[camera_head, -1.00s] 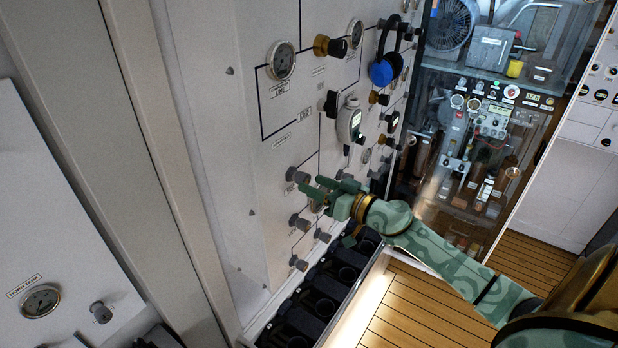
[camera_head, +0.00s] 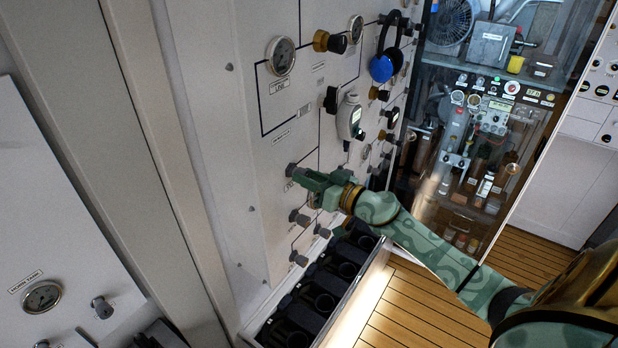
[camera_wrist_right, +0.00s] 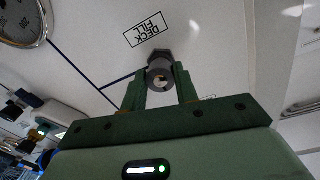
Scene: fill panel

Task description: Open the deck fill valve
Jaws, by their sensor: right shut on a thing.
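The deck fill valve knob (camera_wrist_right: 160,66) is a grey round knob on the white panel, beside a boxed label (camera_wrist_right: 147,30) reading DECK FILL, which appears upside down in the right wrist view. My right gripper (camera_wrist_right: 159,88) is shut on this knob, with one green finger on each side of it. In the head view the knob (camera_head: 291,170) sticks out at the tips of my right gripper (camera_head: 298,174), which partly hides it. My left gripper is not in view.
Other grey knobs (camera_head: 299,217) sit just below on the panel. A gauge (camera_head: 281,56), a brass-based knob (camera_head: 330,41), a handheld device (camera_head: 349,118) and blue headphones (camera_head: 382,68) are above. A row of black bins (camera_head: 312,305) lies along the panel's foot.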

